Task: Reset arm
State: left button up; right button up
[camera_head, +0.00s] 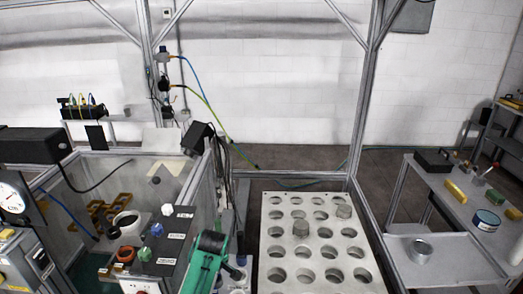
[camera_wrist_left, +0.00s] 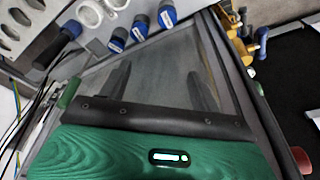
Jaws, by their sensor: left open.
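My left gripper (camera_wrist_left: 158,82) shows in the left wrist view as a green body with a black bar and two dark fingers set well apart. It is open, with nothing seen between the fingers, over a plain grey surface. In the head view the green and black part at the bottom centre looks like this gripper (camera_head: 207,258), beside the dark control box; its fingers cannot be made out there. My right gripper is in neither view.
Metal frame posts (camera_head: 365,90) rise around the cell. The control box (camera_head: 160,243) with coloured knobs and a dial gauge (camera_head: 13,198) stand at left. Blue-capped cylinders (camera_wrist_left: 167,16) are close to the gripper. A cart (camera_head: 440,262) with a metal ring (camera_head: 421,251) stands at right.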

pick_arm(q)
jog(key=s+a+f+m+h, duration=0.1)
jog(key=s+a+f+m, duration=0.15)
jog(key=s, duration=0.65)
jog(key=s+a+f+m, duration=0.2)
jog(key=s+m, duration=0.1)
jog(key=s, duration=0.5)
jog(key=s+a+r+m+t+h, duration=0.1)
jog(key=s+r+m, duration=0.25)
jog(key=s, duration=0.55)
jog(key=s+a+r+m+t, duration=0.1)
jog(key=s+r+m, duration=0.25)
jog(key=s, duration=0.65)
notch_tip(320, 180, down, 36)
jog(key=g+b, duration=0.2)
jog(key=b, duration=0.4)
jog(key=s+a+f+b, duration=0.1)
jog(key=s+f+b, duration=0.1)
jog(key=s+f, duration=0.7)
jog(key=s+a+f+g+b, duration=0.1)
jog(key=s+a+f+b, duration=0.1)
jog(key=s+f, duration=0.8)
notch_tip(320, 180, down, 5)
jog(key=shift+s+r, duration=0.15)
jog(key=shift+s, duration=0.15)
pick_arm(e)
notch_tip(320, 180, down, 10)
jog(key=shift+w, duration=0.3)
